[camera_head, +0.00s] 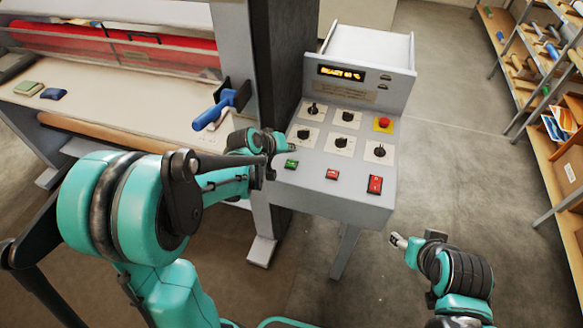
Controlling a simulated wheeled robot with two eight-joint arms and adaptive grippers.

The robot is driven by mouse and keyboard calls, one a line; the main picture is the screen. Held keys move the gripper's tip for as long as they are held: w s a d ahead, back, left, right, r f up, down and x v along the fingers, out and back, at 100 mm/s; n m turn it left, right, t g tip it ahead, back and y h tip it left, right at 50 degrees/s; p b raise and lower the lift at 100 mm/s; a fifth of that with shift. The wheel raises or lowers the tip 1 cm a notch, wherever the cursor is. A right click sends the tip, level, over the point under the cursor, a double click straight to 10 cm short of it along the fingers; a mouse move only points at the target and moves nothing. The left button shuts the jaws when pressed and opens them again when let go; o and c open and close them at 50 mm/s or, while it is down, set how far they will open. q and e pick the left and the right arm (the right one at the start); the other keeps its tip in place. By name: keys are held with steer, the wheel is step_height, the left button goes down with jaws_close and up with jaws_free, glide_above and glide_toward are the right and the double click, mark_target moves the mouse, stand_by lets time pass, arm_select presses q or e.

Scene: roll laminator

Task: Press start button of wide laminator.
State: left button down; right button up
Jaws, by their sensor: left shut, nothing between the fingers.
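The wide laminator (170,125) fills the upper left, with a red roller (100,42) and a pale bed. Its grey control console (345,188) stands at its right. A small green button (291,164) sits at the left of the console's front row, next to a red button (332,174) and a red rocker switch (375,184). My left gripper (285,147) is shut and empty, its tip just behind the green button in the picture; I cannot tell whether it touches the panel. My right gripper (398,241) is low, right of the console, apart from it; its finger opening is unclear.
The console has several black knobs, a yellow-backed red emergency button (383,124) and a lit amber display (341,73). A blue-handled lever (214,108) juts out left of my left gripper. Shelves (545,150) line the right; the floor between is clear.

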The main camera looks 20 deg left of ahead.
mark_target(290, 164)
arm_select(q)
steer(key=shift+f+b, duration=1.3)
steer(key=shift+f, duration=0.65)
arm_select(e)
steer(key=shift+f, duration=1.65)
arm_select(q)
steer(key=shift+f+b, duration=0.4)
steer(key=shift+f, duration=0.05)
arm_select(e)
steer(key=shift+f, duration=0.45)
arm_select(q)
steer(key=shift+f+b, duration=0.4)
arm_select(e)
steer(key=shift+f, duration=0.4)
arm_select(q)
steer(key=shift+r+p, duration=0.65)
steer(key=shift+r, duration=0.25)
arm_select(e)
steer(key=shift+r, duration=0.65)
arm_select(q)
step_height(290, 164, up, 5)
steer(key=p, duration=0.4)
arm_select(e)
step_height(290, 164, up, 4)
steer(key=shift+f, duration=0.1)
